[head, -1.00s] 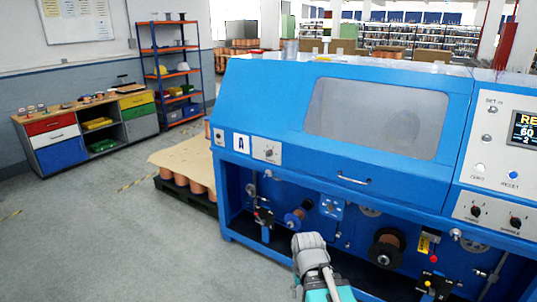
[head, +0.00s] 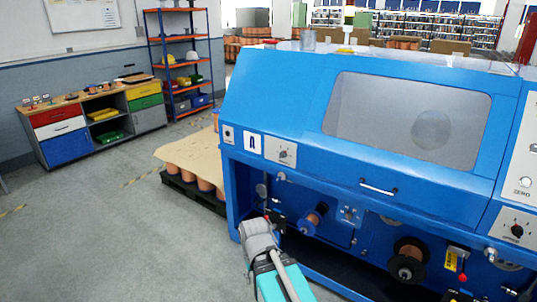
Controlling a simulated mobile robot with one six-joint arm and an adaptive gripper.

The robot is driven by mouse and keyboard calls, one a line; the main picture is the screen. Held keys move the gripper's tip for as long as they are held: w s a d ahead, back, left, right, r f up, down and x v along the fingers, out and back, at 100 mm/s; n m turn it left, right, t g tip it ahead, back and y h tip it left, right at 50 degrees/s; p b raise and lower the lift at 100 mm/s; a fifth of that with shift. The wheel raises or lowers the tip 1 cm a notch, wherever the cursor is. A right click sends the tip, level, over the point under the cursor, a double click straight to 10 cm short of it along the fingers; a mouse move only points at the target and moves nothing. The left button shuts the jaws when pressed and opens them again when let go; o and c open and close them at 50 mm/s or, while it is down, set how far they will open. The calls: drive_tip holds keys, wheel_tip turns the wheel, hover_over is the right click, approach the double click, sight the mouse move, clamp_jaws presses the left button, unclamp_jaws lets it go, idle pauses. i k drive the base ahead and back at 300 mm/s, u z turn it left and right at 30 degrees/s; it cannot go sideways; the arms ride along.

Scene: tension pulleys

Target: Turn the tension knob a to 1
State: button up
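My gripper's fingers do not show.
A blue and orange spool (head: 314,219) and a dark copper-coloured spool (head: 407,262) are in the bay. A pallet of copper rolls under cardboard (head: 190,160) stands left of the machine. The floor (head: 110,220) at the left is clear.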

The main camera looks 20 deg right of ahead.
sight(283, 154)
drive_tip(key=z, duration=0.1)
drive_tip(key=i, duration=0.9)
drive_tip(key=z, duration=0.55)
